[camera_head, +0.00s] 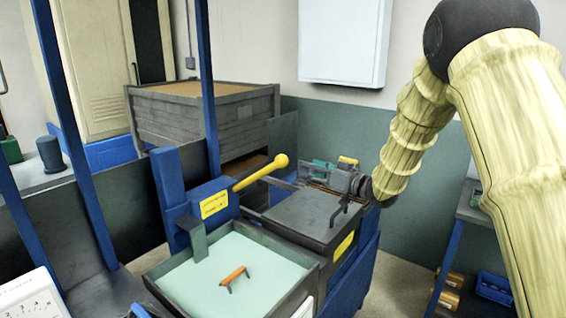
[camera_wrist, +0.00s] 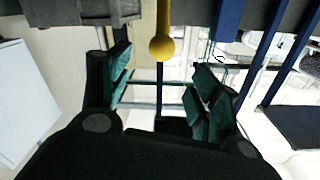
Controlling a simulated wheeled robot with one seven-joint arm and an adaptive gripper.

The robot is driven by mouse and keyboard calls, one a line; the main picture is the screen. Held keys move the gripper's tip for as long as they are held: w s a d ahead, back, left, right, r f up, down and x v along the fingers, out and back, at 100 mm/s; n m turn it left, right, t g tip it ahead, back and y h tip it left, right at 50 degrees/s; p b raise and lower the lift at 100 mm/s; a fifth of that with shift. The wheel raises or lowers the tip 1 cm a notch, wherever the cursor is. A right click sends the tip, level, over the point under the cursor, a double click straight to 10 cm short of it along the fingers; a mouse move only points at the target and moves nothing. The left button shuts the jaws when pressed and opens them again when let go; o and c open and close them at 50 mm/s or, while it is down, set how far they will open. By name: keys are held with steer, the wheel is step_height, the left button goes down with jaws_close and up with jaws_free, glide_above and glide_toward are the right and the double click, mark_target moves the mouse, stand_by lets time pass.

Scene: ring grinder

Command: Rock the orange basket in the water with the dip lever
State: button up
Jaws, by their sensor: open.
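The yellow dip lever (camera_head: 258,173) slopes up to the right from a blue post and ends in a round knob. Its knob (camera_wrist: 162,46) also shows in the wrist view, between the two fingers in the picture and apparently beyond their tips. My gripper (camera_head: 334,166) is open and empty, to the right of the knob and apart from it. Its teal finger pads (camera_wrist: 164,88) are spread wide in the wrist view. An orange handle (camera_head: 234,275) with dark legs shows in the pale green water (camera_head: 205,272); the basket below it cannot be made out.
A grey lidded box (camera_head: 300,214) with a black handle stands right of the water tank (camera_head: 299,292). A large grey crate (camera_head: 180,118) stands behind. Blue posts (camera_head: 208,90) rise left of the lever. A shelf (camera_head: 481,214) stands at the right.

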mark_target(287, 163)
steer(key=p+x, duration=0.3)
steer(key=x, duration=0.8)
steer(key=shift+w+a+f, duration=0.1)
steer(key=shift+a+f, duration=0.05)
steer(key=shift+a, duration=0.25)
